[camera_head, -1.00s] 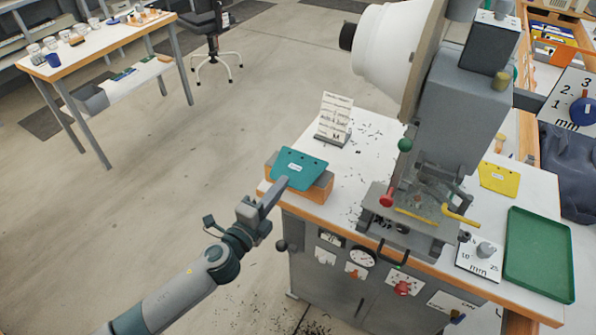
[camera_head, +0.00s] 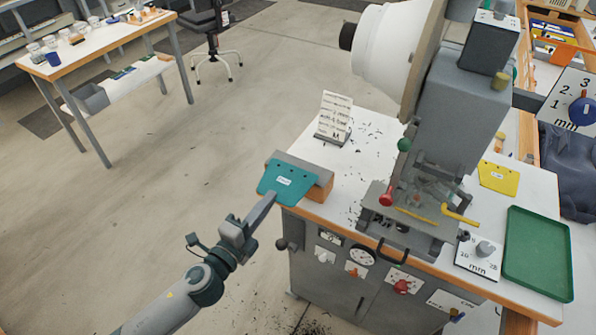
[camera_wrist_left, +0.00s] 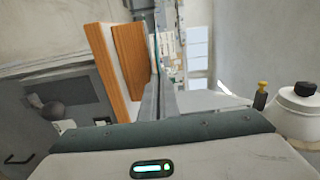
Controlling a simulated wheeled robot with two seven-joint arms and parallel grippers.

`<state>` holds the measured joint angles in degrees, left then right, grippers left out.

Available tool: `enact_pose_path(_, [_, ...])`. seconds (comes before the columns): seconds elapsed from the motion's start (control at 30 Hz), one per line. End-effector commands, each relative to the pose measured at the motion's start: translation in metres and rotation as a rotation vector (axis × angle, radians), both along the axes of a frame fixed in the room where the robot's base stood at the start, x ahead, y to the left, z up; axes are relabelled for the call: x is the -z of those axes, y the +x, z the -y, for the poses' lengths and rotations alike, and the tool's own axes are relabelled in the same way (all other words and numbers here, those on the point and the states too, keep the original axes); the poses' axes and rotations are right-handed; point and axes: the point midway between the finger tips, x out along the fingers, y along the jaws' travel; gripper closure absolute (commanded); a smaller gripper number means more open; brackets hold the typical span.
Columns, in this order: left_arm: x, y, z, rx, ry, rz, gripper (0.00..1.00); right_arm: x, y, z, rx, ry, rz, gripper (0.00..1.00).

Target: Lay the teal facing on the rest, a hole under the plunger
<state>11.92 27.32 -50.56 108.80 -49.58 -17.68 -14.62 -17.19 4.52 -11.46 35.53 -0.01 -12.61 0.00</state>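The teal facing (camera_head: 285,180) is a flat plate with a row of small holes along its far edge and a white label. My left gripper (camera_head: 268,202) is shut on its near edge and holds it out over the front left of the bench, partly in front of a wood block. In the left wrist view the fingers (camera_wrist_left: 158,95) look closed on the plate, which shows only as a thin teal edge. The rest (camera_head: 408,217) is the flat plate low on the grey press (camera_head: 462,120), to the right of the facing. The plunger tip is hard to make out.
The grey-topped orange wood block (camera_head: 321,187) stands at the bench's left edge, with a printed card (camera_head: 335,115) behind. A red knob (camera_head: 386,197) and yellow lever (camera_head: 460,214) flank the rest. A yellow facing (camera_head: 498,178) and green tray (camera_head: 538,254) lie right.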

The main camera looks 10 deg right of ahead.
Motion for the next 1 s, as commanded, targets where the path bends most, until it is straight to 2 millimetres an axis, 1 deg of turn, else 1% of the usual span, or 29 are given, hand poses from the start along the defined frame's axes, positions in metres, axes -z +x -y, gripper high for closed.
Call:
enact_pose_path(0.33, [0.000, -0.023, -0.016, 0.000, 0.000, 0.000, 1.00, 0.001, 0.000, 0.000, 0.000, 0.000, 0.000, 0.69])
enact_pose_path(0.5, [-0.001, -0.026, -0.019, 0.001, -0.001, 0.002, 1.00, 0.001, 0.000, 0.000, 0.000, 0.000, 0.000, 0.69])
enact_pose_path(0.83, [-0.001, -0.027, -0.019, -0.004, -0.002, 0.001, 1.00, 0.002, 0.000, 0.000, 0.000, 0.000, 0.000, 0.69])
enact_pose_path(1.0, [-0.007, -0.034, -0.027, -0.050, -0.004, -0.002, 1.00, 0.007, 0.000, 0.001, 0.000, -0.001, 0.000, 0.69])
